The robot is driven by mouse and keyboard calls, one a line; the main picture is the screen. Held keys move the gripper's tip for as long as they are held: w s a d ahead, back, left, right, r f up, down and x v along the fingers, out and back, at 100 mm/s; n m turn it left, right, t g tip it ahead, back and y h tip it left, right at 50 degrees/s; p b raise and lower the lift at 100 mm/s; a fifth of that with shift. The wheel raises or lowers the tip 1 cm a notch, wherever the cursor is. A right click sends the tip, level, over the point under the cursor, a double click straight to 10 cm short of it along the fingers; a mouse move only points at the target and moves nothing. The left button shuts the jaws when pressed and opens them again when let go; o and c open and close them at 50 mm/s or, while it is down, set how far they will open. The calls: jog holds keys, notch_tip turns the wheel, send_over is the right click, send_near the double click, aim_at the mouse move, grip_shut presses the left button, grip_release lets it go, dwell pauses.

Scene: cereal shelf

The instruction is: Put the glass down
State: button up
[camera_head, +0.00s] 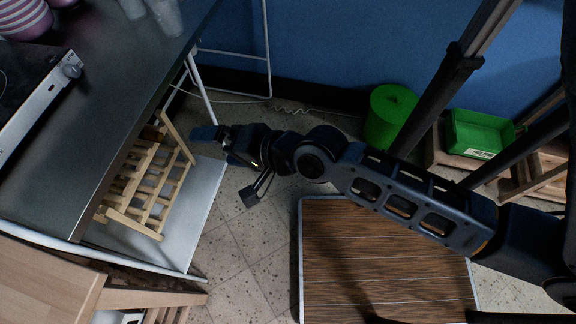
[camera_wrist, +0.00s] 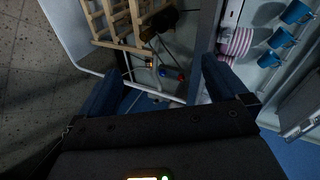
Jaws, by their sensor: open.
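Two clear glasses stand at the far edge of the dark metal table (camera_head: 100,95), one glass (camera_head: 132,8) to the left of the other glass (camera_head: 167,17); the top of the picture cuts them. My gripper (camera_head: 226,165) is at the right side of this table, over the floor and apart from the glasses. Its two fingers are spread wide in the wrist view (camera_wrist: 162,90). I see nothing held between them. I cannot make out a glass in the wrist view.
A wooden rack (camera_head: 150,185) stands on a pale lower shelf (camera_head: 205,210), close to my gripper. Striped pink bowls (camera_head: 25,18) and a silver-fronted appliance (camera_head: 40,95) are on the table. A green bin (camera_head: 388,115) stands by the blue wall. The table's middle is clear.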

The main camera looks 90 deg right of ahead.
jog(key=s+a+r+n+t+y, duration=0.2)
jog(key=s+a+r+n+y, duration=0.2)
jog(key=s+a+r+n, duration=0.6)
jog(key=s+n, duration=0.2)
jog(key=n, duration=0.7)
jog(key=shift+s+a+r+n+t, duration=0.2)
jog(key=shift+s+a+n+t, duration=0.1)
jog(key=shift+n, duration=0.1)
